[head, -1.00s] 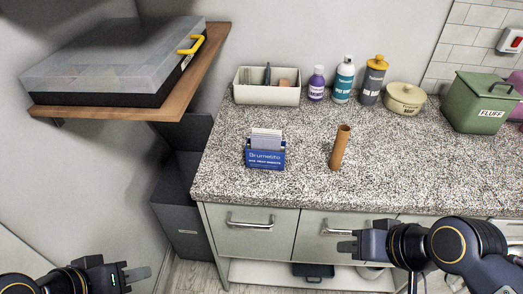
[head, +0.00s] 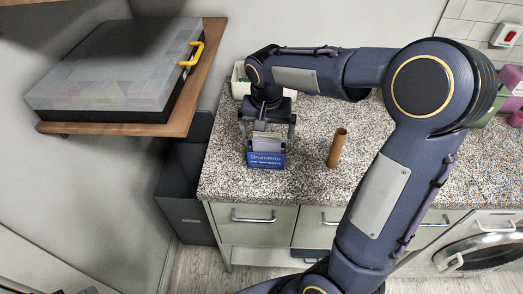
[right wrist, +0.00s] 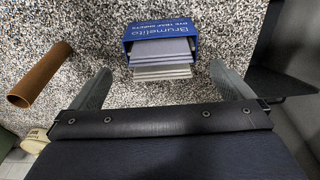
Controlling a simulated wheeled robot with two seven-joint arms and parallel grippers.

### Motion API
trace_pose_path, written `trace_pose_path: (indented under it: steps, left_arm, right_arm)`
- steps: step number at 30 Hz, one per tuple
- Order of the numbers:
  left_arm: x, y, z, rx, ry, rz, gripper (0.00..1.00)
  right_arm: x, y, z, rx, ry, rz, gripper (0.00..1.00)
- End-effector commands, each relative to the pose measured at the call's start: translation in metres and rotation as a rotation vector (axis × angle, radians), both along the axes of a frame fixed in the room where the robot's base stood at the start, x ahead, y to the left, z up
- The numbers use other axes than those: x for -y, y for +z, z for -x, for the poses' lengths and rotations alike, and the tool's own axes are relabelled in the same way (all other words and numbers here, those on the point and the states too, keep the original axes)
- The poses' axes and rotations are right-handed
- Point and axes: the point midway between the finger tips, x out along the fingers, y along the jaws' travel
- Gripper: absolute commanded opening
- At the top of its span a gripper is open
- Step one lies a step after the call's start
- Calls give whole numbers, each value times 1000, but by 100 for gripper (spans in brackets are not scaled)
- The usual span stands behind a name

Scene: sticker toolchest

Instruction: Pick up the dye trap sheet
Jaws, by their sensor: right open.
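The dye trap sheets (right wrist: 162,60) stand as a pale stack in a blue box (right wrist: 180,34) printed "Brumelito Dye Trap Sheets". In the head view the blue box (head: 266,161) sits on the speckled counter near its left end. My right gripper (head: 268,130) is above the box, pointing down. In the right wrist view its two fingers (right wrist: 160,80) are spread wide, to either side of the sheets, with nothing between them held. The tops of the sheets are partly hidden by the gripper in the head view. My left gripper is out of view.
A pale bin (head: 238,80) behind is mostly hidden by my right arm. A wooden shelf (head: 190,122) with a clear-lidded case (head: 120,75) is at the left.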

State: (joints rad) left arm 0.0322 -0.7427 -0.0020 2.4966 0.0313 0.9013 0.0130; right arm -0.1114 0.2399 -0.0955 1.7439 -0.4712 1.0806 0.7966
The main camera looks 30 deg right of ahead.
Motion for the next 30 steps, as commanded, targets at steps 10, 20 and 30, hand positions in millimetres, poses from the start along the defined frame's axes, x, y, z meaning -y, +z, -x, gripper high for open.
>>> trace_pose_path:
  steps: [10,20,30]
  left_arm:
    - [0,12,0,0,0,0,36]
    - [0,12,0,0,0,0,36]
    - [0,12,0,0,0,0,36]
  right_arm:
    - [3,-46,-5,-4,0,-1,100]
    - [3,-51,-6,0,1,-1,95]
    - [3,-51,-6,0,1,-1,50]
